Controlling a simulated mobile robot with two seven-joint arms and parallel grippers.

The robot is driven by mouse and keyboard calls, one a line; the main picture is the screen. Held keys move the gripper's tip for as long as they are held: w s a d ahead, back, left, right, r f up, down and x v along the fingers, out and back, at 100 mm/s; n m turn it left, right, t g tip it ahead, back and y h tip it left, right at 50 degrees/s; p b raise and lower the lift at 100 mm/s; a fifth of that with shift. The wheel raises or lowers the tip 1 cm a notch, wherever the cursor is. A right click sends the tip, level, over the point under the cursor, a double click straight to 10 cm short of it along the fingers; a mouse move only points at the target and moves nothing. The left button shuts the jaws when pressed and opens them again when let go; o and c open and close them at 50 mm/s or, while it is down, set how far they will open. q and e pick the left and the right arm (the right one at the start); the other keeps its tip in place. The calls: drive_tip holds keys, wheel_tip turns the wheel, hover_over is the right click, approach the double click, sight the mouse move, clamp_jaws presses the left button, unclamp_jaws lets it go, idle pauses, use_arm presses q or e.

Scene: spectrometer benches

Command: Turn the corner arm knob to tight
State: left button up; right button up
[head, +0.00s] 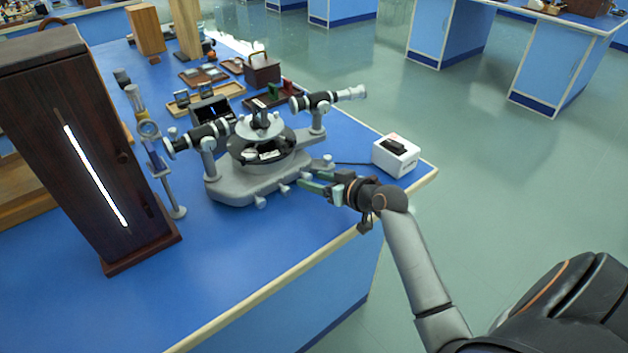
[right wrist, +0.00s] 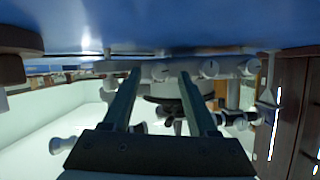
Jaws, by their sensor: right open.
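A grey spectrometer (head: 235,187) stands on the blue bench, with two dark telescope tubes and a round central table. Several small grey knobs line its near side, one at the front (head: 260,202) and others further right. In the right wrist view, knobs (right wrist: 160,72) show beyond the fingers, some with a pale mark on the face. I cannot tell which is the corner arm knob. My right gripper (head: 308,183) is open and empty beside the spectrometer's near right side. Its two fingers (right wrist: 160,78) point at the knob row; contact is unclear. My left gripper is not in view.
A tall dark wooden lamp box (head: 88,150) with a bright slit stands at the left. A white switch box (head: 396,156) sits near the bench's right corner. A magnifier stand (head: 160,165) is between lamp and spectrometer. The front bench top (head: 215,270) is clear.

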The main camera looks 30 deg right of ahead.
drive_tip(key=shift+w+f, duration=0.15)
drive_tip(key=shift+w, duration=0.25)
clamp_jaws()
idle(0.4)
